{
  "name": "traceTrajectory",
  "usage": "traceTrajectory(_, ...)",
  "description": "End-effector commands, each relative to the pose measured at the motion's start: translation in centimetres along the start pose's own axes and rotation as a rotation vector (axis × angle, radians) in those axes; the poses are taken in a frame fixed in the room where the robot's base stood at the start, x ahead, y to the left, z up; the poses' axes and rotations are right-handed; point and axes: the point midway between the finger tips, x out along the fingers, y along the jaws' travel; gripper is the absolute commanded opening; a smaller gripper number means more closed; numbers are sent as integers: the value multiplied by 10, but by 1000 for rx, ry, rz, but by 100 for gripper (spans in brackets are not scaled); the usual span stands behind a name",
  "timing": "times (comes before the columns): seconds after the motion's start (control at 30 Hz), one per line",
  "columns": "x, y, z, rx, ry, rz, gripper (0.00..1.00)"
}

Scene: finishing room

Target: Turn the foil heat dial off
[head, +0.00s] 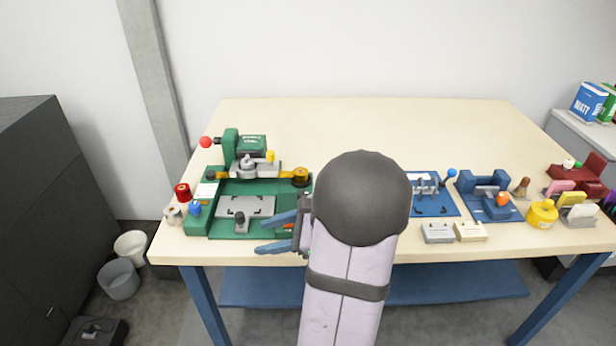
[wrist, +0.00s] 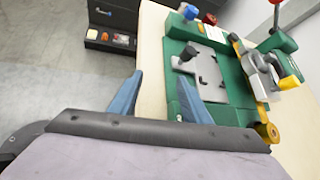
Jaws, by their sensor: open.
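The green foil press (head: 260,229) stands at the left of the table and also shows in the wrist view (wrist: 240,115). A dark upright knob (head: 240,222) is at its front edge, also in the wrist view (wrist: 188,52). A blue knob (head: 194,207) sits at its left front corner, also in the wrist view (wrist: 190,12). No readable label shows which one is the heat dial, and no setting can be read. My gripper (head: 261,236) is open and empty, near the press's front right, right of the dark knob and apart from it; its fingers show in the wrist view (wrist: 160,80).
Red (head: 182,191) and silver (head: 172,214) rolls stand left of the press. A red-ball lever (head: 205,141) sticks out at its upper left. Blue fixtures (head: 433,200) and small blocks (head: 437,233) are at the right. The table's back half is clear.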

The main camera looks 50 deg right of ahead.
Motion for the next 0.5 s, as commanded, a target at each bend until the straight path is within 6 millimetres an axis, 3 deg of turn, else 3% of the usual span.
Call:
traceTrajectory(0.03, -21, -23, -7, 103, -15, -80, 43)
traceTrajectory(0.2, -72, -74, -35, 365, -78, -290, 43)
traceTrajectory(0.33, -100, -95, -50, 479, -117, -389, 43)
traceTrajectory(0.5, -114, -104, -58, 534, -138, -438, 43)
